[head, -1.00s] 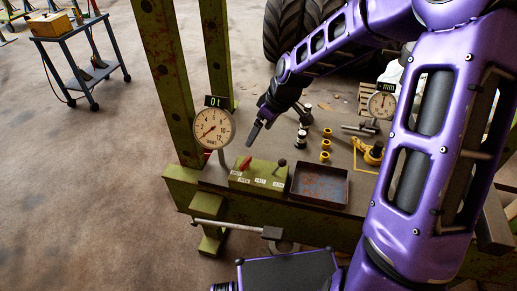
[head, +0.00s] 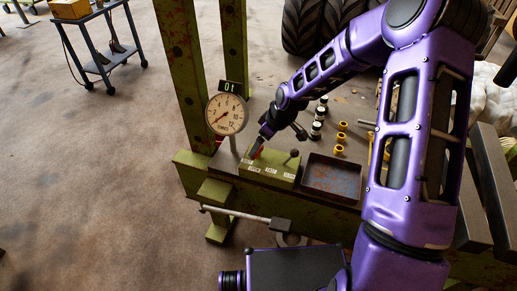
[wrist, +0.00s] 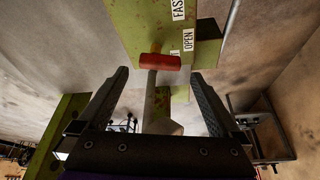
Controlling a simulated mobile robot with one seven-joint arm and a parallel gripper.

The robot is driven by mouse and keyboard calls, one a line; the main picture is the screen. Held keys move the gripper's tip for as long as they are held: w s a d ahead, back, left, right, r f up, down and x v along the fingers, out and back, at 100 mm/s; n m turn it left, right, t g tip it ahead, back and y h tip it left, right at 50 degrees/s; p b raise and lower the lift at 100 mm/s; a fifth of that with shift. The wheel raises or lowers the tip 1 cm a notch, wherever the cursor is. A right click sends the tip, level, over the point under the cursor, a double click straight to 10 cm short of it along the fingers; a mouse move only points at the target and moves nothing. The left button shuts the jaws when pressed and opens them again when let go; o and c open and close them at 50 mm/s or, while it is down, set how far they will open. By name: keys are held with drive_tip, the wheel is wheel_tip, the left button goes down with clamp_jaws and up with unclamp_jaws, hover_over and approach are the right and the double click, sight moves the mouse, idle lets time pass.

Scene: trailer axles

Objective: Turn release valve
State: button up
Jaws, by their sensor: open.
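The release valve is a lever with a red grip (wrist: 158,62) on a green valve block (wrist: 143,25), whose labels read "FAST" and "OPEN". In the head view the block (head: 283,172) sits at the bench's front edge, and the red grip (head: 256,153) is partly hidden by my gripper (head: 264,140). In the wrist view my gripper (wrist: 160,76) is open, one finger on each side of the lever. The red grip lies crosswise near the fingertips, with visible gaps on both sides. I see no contact.
A dial gauge (head: 227,114) reading "0t" stands close left of my gripper. A dark-knobbed lever (head: 294,154) is on the block's right. A rusty tray (head: 332,178) lies further right. Green posts (head: 184,75) rise behind. A bar handle (head: 240,215) sticks out in front.

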sight(257, 154)
drive_tip(key=shift+x, duration=1.7)
drive_tip(key=c, duration=1.2)
drive_tip(key=shift+n, duration=0.8)
drive_tip(key=shift+c, duration=0.2)
drive_tip(key=o, duration=1.2)
drive_tip(key=shift+o, duration=0.2)
